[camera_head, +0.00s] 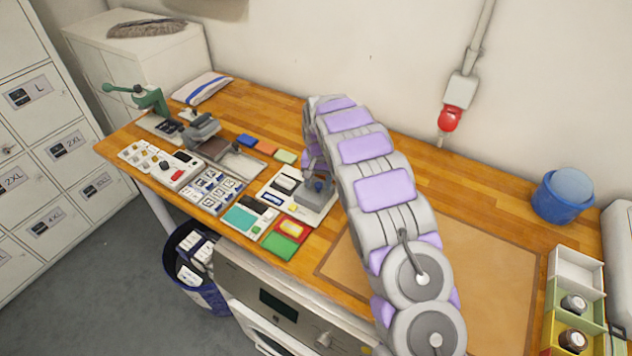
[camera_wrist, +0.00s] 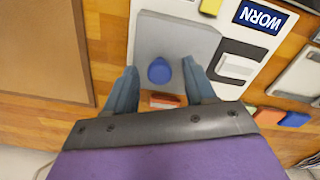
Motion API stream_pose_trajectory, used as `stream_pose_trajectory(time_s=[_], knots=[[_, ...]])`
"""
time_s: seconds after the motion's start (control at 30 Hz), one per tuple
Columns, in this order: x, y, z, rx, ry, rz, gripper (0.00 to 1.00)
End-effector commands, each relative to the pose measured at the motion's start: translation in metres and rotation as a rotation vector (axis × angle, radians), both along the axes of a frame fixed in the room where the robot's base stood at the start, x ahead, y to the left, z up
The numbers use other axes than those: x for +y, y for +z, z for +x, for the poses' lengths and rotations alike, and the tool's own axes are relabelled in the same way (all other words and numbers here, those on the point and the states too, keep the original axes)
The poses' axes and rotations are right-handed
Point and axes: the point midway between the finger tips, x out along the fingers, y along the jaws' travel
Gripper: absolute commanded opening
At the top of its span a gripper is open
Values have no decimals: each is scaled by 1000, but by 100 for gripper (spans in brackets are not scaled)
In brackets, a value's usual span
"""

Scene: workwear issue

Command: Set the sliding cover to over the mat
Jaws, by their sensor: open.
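The sliding cover is a flat grey plate (camera_wrist: 178,38) with a rounded blue knob (camera_wrist: 158,70). It lies on a white board (camera_wrist: 244,40), which also shows in the head view (camera_head: 275,201). My gripper (camera_wrist: 160,67) is open, with one finger on each side of the knob and a visible gap to each. I cannot tell the fingertips' height above the cover. In the head view my arm partly hides the cover. A tan mat (camera_head: 490,275) lies on the bench right of the board; it also shows in the wrist view (camera_wrist: 40,50).
The board bears a "WORN" label (camera_wrist: 261,16). Left of it are a tray of square tiles (camera_head: 210,190) and a white button panel (camera_head: 160,165). Red and green pieces (camera_head: 285,238) lie at the front. A blue bucket (camera_head: 562,197) stands at the right.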

Motion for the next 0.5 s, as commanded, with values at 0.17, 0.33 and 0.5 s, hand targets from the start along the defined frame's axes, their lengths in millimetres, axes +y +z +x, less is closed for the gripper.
stream_pose_trajectory(time_s=[0.17,0.33,0.5], knots=[[0,0,0,0,0,0,48],[0,0,0,0,0,0,32],[0,0,0,0,0,0,16]])
